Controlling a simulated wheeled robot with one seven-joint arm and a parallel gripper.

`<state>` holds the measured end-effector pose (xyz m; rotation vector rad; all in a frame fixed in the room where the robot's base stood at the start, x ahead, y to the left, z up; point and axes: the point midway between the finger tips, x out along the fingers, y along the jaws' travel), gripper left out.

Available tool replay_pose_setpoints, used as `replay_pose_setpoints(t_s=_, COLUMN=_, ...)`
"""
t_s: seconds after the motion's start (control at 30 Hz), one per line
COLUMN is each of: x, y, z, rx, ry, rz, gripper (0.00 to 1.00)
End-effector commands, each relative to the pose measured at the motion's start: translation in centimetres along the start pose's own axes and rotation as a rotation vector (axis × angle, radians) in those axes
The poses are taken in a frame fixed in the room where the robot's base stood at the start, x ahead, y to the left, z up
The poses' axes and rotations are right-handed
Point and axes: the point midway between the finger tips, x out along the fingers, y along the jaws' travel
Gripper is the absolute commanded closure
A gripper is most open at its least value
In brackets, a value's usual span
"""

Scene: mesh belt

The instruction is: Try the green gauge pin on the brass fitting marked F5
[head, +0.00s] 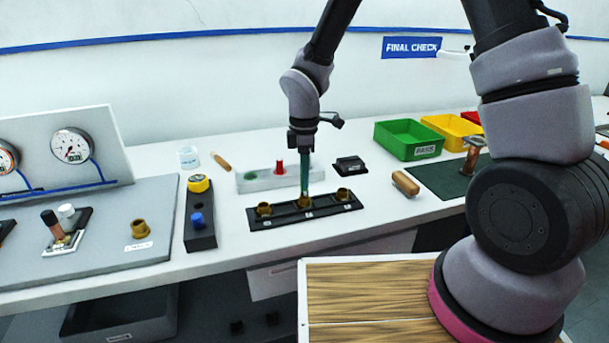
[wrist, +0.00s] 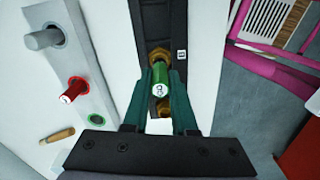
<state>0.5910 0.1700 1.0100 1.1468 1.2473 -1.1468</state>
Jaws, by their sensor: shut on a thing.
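My gripper (head: 304,182) points down over the middle of a black rack (head: 277,220) and is shut on the green gauge pin (wrist: 161,78), whose end reads "GO". The pin's far end meets or lies just above a brass fitting (wrist: 158,54); I cannot tell whether it is inside. In the head view this appears to be the middle fitting (head: 304,202), partly hidden by the gripper. Brass fittings stand left (head: 264,209) and right (head: 342,194) of it. The label beside the fitting (wrist: 181,54) is too small to read, so F5 is unconfirmed.
Behind the rack is a pale block with a red pin (head: 279,167), a grey pin (wrist: 44,39) and an empty green-ringed hole (head: 251,176). A black holder (head: 201,230) stands left. A wooden-handled tool (head: 405,183) and green bin (head: 409,139) are right.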

Motion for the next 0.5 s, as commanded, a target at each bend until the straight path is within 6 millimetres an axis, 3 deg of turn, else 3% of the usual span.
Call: replay_pose_setpoints(t_s=0.5, x=0.46, y=-0.01, z=0.00, rx=0.000, ry=0.000, rz=-0.001, gripper=1.00)
